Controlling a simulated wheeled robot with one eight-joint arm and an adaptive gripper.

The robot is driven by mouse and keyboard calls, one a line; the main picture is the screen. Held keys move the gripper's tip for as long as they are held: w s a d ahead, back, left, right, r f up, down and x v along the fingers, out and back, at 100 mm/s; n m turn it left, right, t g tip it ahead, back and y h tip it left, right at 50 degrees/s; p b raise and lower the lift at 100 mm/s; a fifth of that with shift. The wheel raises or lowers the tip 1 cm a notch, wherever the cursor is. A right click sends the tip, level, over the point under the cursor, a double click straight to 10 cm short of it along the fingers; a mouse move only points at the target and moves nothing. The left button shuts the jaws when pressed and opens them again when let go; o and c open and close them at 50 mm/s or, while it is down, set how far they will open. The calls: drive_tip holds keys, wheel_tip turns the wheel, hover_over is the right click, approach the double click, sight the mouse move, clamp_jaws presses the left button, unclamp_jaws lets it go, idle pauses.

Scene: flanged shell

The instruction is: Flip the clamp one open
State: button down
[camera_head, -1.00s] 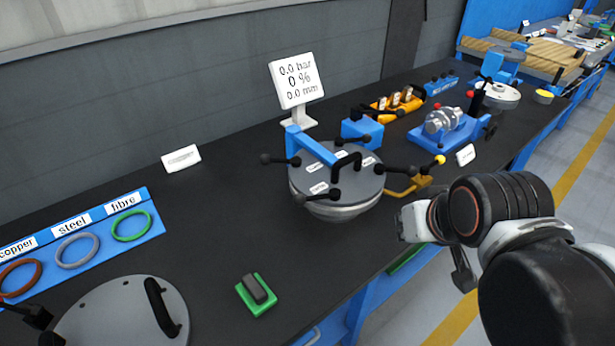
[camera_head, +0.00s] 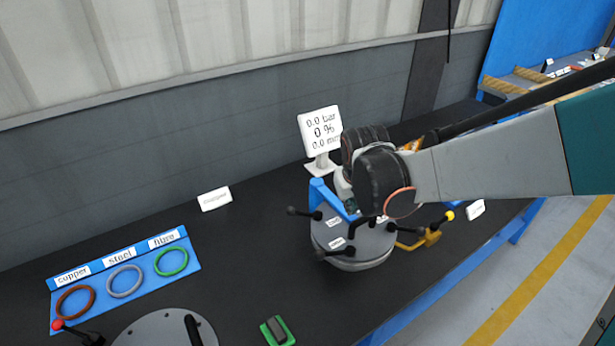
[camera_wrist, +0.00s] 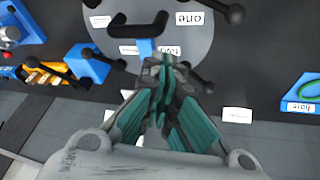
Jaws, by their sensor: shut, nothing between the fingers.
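The round grey flanged shell (camera_head: 350,262) stands on the dark bench, partly hidden by my arm in the head view. Black-knobbed clamp levers stick out around its rim. In the wrist view, the label "one" (camera_wrist: 188,18) reads upside down on the grey lid (camera_wrist: 212,40). A black clamp lever (camera_wrist: 232,12) lies beside that label at the top right. My gripper (camera_wrist: 165,65) is shut and empty over the lid's near edge. Another black lever (camera_wrist: 203,84) is just right of its fingertips; whether they touch is unclear. The head view hides my fingertips.
A blue arm (camera_head: 322,192) rises beside the lid, and a white readout (camera_head: 320,130) stands behind. The blue rack (camera_head: 195,262) of copper, steel and fibre rings is at left. A grey cover plate (camera_head: 150,335) and green block (camera_head: 277,332) lie in front. Bench between is clear.

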sight(329, 254)
drive_tip(key=shift+m+y, duration=0.4)
drive_tip(key=shift+m, duration=0.2)
drive_tip(key=a, duration=0.1)
drive_tip(key=a+f+b, duration=0.1)
drive_tip(key=a, duration=0.1)
drive_tip(key=s+a, duration=0.1)
drive_tip(key=a, duration=0.1)
drive_tip(key=shift+s+a+f+b, duration=0.1)
drive_tip(key=shift+a+f+b, duration=0.1)
drive_tip(key=shift+f+b, duration=0.1)
drive_tip(key=b+x, duration=0.1)
drive_tip(key=x, duration=0.2)
drive_tip(key=b+x, duration=0.1)
drive_tip(key=x, duration=0.3)
drive_tip(key=b+x, duration=0.1)
drive_tip(key=x, duration=0.2)
drive_tip(key=shift+s+f, duration=0.2)
drive_tip(key=shift+f, duration=0.05)
drive_tip(key=s, duration=0.2)
drive_tip(key=s+b, duration=0.1)
drive_tip(key=shift+s+d, duration=0.1)
drive_tip(key=shift+d, duration=0.15)
drive_tip(key=shift+s+f, duration=0.15)
drive_tip(key=shift+s, duration=0.2)
